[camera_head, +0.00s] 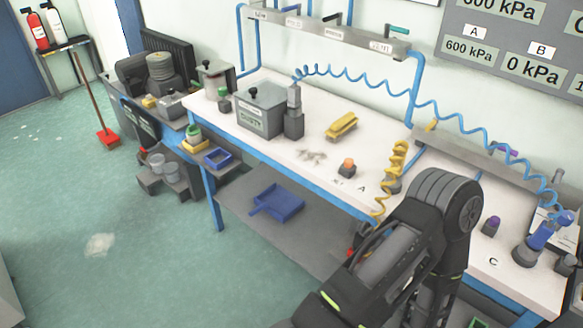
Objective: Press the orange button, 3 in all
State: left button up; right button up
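The orange button (348,163) sits on a small dark grey base on the white workbench top (300,140), near its front edge. A letter A is marked on the bench just right of it. Nothing touches the button. One of my dark arms (400,250) rises from the bottom of the head view, its bent joint over the bench front, right of the button. I cannot tell which arm it is. Neither of my grippers shows.
A yellow coiled hose (395,165) hangs right of the button. A yellow tool (342,125) lies behind it. A grey metal box (258,112) stands further left. A purple button (491,224) is on the right bench near letter C. A blue tray (278,203) lies on the lower shelf.

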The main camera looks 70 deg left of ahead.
aim_at(348, 162)
jog(key=k+u, duration=0.1)
jog(key=u, duration=1.8)
